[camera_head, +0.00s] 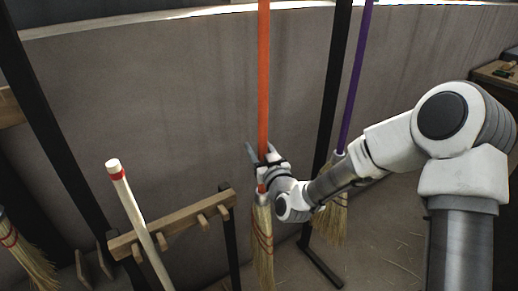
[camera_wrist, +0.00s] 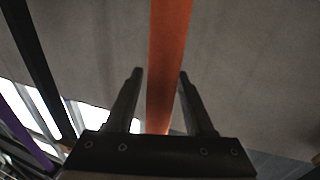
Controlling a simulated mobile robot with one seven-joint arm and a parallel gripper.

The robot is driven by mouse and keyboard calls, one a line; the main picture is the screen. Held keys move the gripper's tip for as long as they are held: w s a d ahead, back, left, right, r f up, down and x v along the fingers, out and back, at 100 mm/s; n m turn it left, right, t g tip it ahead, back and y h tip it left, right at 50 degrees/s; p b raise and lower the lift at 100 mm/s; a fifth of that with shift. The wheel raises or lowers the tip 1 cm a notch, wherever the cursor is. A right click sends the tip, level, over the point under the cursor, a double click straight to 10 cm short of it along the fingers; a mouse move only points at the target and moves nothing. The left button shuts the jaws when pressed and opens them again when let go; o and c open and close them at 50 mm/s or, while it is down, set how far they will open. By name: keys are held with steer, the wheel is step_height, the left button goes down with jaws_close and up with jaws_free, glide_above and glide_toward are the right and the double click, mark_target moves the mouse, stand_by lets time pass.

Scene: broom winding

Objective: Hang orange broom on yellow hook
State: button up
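The orange broom hangs or stands upright, its orange handle (camera_head: 263,75) running out of the top of the head view and its straw head (camera_head: 263,245) pointing down. The handle also shows in the wrist view (camera_wrist: 168,60). My gripper (camera_head: 257,152) is at the lower part of the handle, just above the straw. In the wrist view my gripper (camera_wrist: 160,73) has its fingers apart, one on each side of the handle. A gap shows at the left finger; the right finger is very close to the handle. I see no yellow hook in either view.
A purple-handled broom (camera_head: 357,75) is at the right, behind my arm. A dark post (camera_head: 335,90) stands between the two brooms. At the left are a wooden peg rack (camera_head: 180,222), a pale red-banded stick (camera_head: 135,215) and another straw broom (camera_head: 28,258). A wall (camera_head: 150,100) lies behind.

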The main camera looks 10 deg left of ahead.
steer(key=shift+o, duration=0.7)
steer(key=shift+f, duration=0.2)
steer(key=p+v, duration=1.1)
steer(key=v, duration=0.6)
steer(key=shift+s+d, duration=0.15)
steer(key=shift+s, duration=0.05)
